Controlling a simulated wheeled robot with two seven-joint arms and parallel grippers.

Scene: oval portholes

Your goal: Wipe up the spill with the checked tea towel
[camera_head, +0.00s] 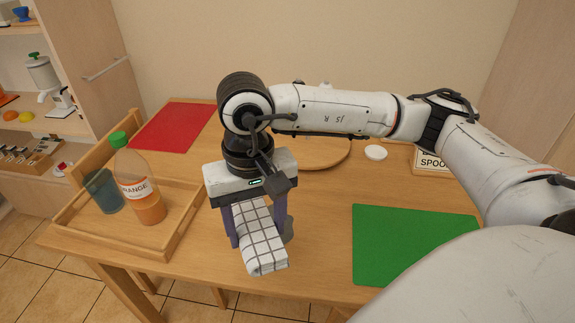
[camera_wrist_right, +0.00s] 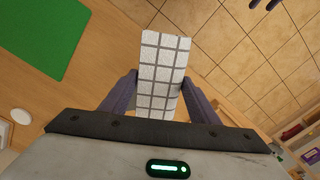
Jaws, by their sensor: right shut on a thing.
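The checked tea towel (camera_head: 258,238) is white with dark grey lines and folded into a strip. My right gripper (camera_head: 259,225) is shut on it and holds it near the front edge of the wooden table (camera_head: 325,222). In the right wrist view the towel (camera_wrist_right: 160,75) sits between the two fingers of my right gripper (camera_wrist_right: 158,88) and sticks out past their tips, with floor tiles beyond. I cannot make out a spill in either view; my arm and gripper hide part of the table. My left gripper is not in the head view.
A wooden tray (camera_head: 165,245) at left holds an orange bottle (camera_head: 140,190) and a blue glass (camera_head: 103,192). A green mat (camera_head: 410,245) lies at right, a red mat (camera_head: 172,127) at back left. A round board (camera_head: 318,153) and white disc (camera_head: 376,153) lie behind.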

